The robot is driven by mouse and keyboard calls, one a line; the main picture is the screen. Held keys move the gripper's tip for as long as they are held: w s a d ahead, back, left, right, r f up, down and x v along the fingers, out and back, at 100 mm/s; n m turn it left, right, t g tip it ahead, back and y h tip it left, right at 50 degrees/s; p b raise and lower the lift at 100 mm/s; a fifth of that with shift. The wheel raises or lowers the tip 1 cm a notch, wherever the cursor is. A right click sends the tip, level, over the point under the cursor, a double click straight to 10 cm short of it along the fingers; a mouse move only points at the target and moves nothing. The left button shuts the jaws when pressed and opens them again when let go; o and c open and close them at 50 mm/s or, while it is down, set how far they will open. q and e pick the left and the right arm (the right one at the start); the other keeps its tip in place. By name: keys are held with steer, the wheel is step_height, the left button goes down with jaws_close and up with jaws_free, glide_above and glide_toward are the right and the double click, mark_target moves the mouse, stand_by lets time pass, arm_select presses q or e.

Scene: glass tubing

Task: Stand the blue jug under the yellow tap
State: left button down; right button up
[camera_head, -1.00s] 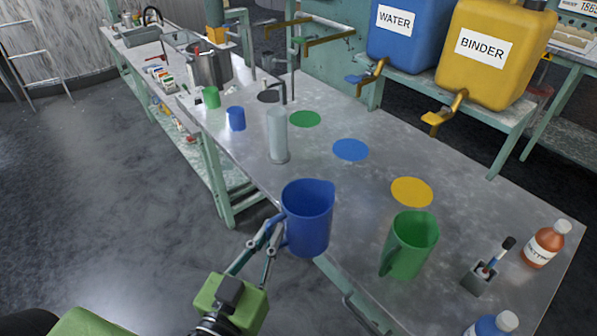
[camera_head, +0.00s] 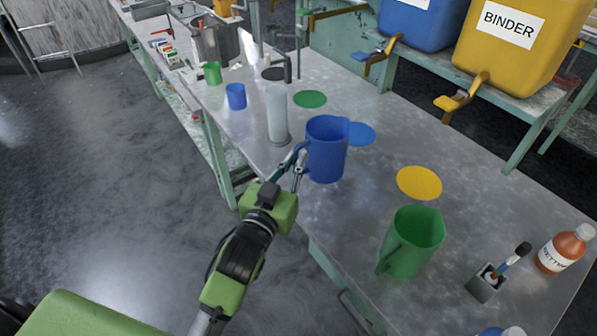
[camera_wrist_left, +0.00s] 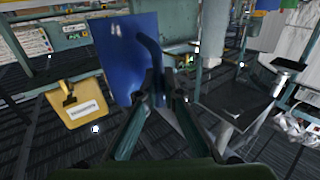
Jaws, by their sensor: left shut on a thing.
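The blue jug (camera_head: 327,150) is upright over the steel table, in front of the blue disc (camera_head: 361,134). I cannot tell whether its base touches the table. My left gripper (camera_head: 298,163) is shut on its handle, on the jug's left side. In the left wrist view the jug (camera_wrist_left: 125,55) fills the upper left, with its handle between the fingers (camera_wrist_left: 160,92). The yellow tap (camera_head: 461,97) is on the BINDER container (camera_head: 515,45), back right, and the yellow disc (camera_head: 419,183) lies on the table before it. My right gripper is not in view.
A green jug (camera_head: 411,242) stands front right, near a brush holder (camera_head: 487,283) and an orange bottle (camera_head: 565,249). A clear cylinder (camera_head: 277,115) stands left of the blue jug. Small blue (camera_head: 236,96) and green (camera_head: 212,73) cups stand behind. The table around the yellow disc is clear.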

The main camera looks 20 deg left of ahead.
arm_select(q)
steer(key=f, duration=0.1)
steer(key=w+f, duration=0.1)
steer(key=f, duration=0.1)
steer(key=w+f, duration=0.1)
steer(key=shift+f, duration=0.6)
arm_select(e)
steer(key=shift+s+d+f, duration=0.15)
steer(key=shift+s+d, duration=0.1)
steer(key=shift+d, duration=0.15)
arm_select(q)
steer(key=shift+f, duration=0.1)
steer(key=c, duration=2.6)
jaws_free()
steer(key=shift+f, duration=0.15)
steer(key=o, duration=0.4)
steer(key=shift+r, duration=0.2)
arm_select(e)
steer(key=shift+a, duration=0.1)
